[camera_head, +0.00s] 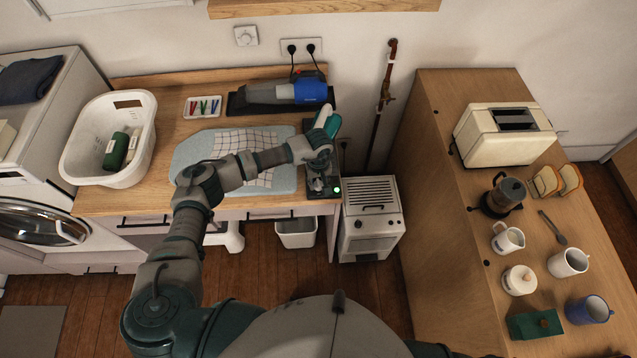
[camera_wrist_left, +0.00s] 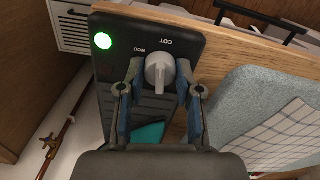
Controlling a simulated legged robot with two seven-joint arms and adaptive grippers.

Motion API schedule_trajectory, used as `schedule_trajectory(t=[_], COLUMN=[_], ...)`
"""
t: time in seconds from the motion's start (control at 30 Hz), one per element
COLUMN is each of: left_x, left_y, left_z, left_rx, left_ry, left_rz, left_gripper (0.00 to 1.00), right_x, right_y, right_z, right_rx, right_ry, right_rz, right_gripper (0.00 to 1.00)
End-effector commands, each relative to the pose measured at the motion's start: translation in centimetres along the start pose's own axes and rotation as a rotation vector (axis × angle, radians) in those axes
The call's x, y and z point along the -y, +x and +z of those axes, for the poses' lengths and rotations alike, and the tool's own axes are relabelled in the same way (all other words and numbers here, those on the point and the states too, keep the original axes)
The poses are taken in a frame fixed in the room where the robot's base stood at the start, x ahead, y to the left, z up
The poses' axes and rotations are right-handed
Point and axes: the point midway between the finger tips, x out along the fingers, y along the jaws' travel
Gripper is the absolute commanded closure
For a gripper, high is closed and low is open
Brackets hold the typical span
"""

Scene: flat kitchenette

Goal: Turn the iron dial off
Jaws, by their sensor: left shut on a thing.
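The iron (camera_head: 327,122), teal and white, stands at the back of its dark base (camera_head: 331,160) on the right end of the wooden counter. My left gripper (camera_head: 318,186) reaches down over the panel. In the left wrist view its fingers (camera_wrist_left: 160,80) are shut on the dial's sides. My right gripper is not in view.
A blue-grey ironing mat (camera_head: 195,148) with a checked cloth (camera_head: 228,142) lies left of the base. A handheld vacuum (camera_head: 290,93) lies behind. A white heater (camera_head: 370,225) stands on the floor to the right. A white basket (camera_head: 75,155) sits at left.

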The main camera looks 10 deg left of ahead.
Motion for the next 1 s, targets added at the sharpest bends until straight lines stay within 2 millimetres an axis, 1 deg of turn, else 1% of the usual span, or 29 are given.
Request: schedule_trajectory(t=[0.03,0.4,1.0], left_x=[0.0,-0.1,-0.1], left_y=[0.3,0.4,0.3], left_z=[0.0,0.0,0.0], left_rx=[-0.001,-0.001,0.001], left_ry=[-0.036,-0.38,-0.951], left_rz=[0.001,0.002,0.002], left_gripper=[1.0,1.0,1.0], right_x=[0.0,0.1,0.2], right_y=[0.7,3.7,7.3], right_z=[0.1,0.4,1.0], right_rx=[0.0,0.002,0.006], right_ry=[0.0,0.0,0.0], right_rz=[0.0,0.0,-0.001], right_gripper=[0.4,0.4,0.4])
